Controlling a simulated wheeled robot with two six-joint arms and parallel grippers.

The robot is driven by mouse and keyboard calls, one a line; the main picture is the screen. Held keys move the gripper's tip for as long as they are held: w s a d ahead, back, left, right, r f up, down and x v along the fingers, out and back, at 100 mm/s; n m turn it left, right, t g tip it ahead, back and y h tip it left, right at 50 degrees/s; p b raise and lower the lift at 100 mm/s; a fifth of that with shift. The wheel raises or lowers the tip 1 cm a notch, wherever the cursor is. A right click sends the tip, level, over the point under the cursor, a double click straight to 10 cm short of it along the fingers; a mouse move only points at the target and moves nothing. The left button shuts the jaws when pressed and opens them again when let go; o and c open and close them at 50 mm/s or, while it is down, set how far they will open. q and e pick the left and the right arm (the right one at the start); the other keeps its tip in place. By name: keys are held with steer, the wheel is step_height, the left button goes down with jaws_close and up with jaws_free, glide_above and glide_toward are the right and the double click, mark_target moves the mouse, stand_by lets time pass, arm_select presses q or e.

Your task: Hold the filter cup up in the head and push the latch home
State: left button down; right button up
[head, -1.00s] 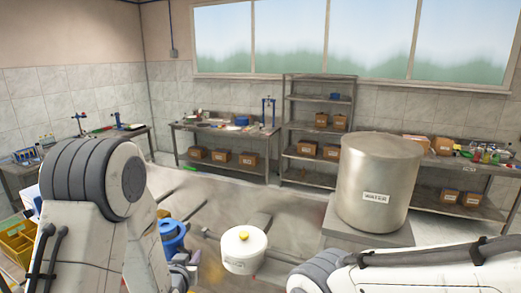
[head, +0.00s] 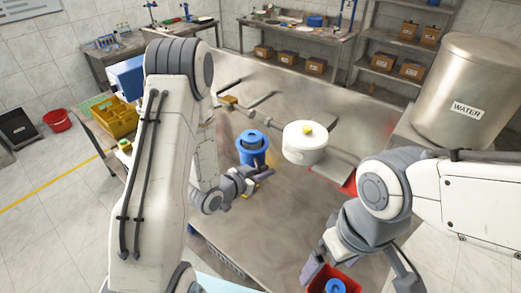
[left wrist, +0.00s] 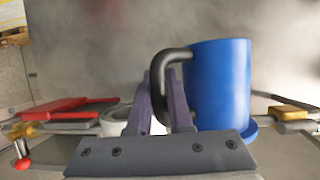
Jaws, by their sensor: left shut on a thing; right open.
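The blue filter cup (head: 250,157) is just left of the round white housing (head: 305,150) with a yellow knob, apparently the head. The cup is apart from it in the head view. My left gripper (head: 248,180) is at the cup's near side. In the left wrist view its purple fingers (left wrist: 166,100) are shut on the black handle of the blue cup (left wrist: 220,85); part of the white housing (left wrist: 115,120) shows behind. My right gripper (head: 332,264) is open at the bottom edge, above a red box. I cannot make out the latch for certain.
The red box (head: 345,270) holds a blue ring-shaped piece (head: 335,286). A red part (head: 350,184) sits below right of the housing. A steel water tank (head: 480,85) stands right, a yellow crate (head: 113,117) left. The metal table (head: 265,235) is bare in front.

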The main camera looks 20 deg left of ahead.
arm_select(q)
steer(key=s+d+f+m+g+h+b, duration=0.1)
steer(key=s+d+f+m+g+h, duration=0.25)
steer(key=s, duration=0.25)
steer(key=s+d+f+m+g+h+b, duration=0.1)
steer(key=s+d+f+m+g+h, duration=0.25)
steer(key=s, duration=0.35)
steer(key=w+d+r+b, duration=0.3)
steer(key=w+r, duration=0.3)
steer(key=w, duration=0.6)
steer(key=shift+w+d+r+t+y, duration=0.15)
steer(key=shift+w+d+t+y, duration=0.2)
steer(key=shift+d, duration=0.35)
stand_by(1.0)
steer(key=shift+s, duration=0.1)
stand_by(0.8)
